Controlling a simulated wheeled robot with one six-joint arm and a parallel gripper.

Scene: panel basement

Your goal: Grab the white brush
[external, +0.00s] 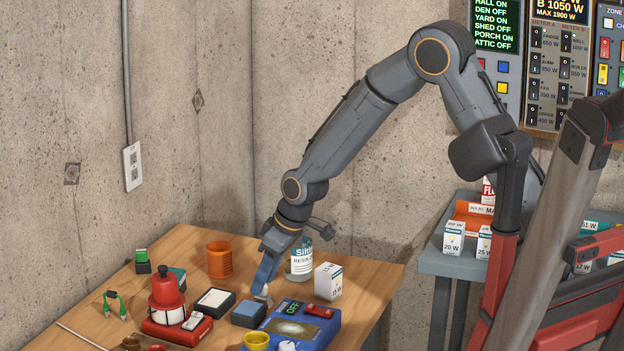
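My gripper (264,284) points down at the wooden table, its fingers low among the items near the middle. A small whitish piece (263,292) shows at the fingertips; it may be part of the white brush, but it is too small to tell. I cannot tell whether the fingers are open or shut on it. A thin pale stick (82,337) lies at the table's left front; I cannot tell whether it is a brush.
A clear labelled bottle (300,262) and white box (328,282) stand right of my gripper. A blue device (293,330) and blue block (248,313) lie in front. The back right tabletop (375,275) is clear.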

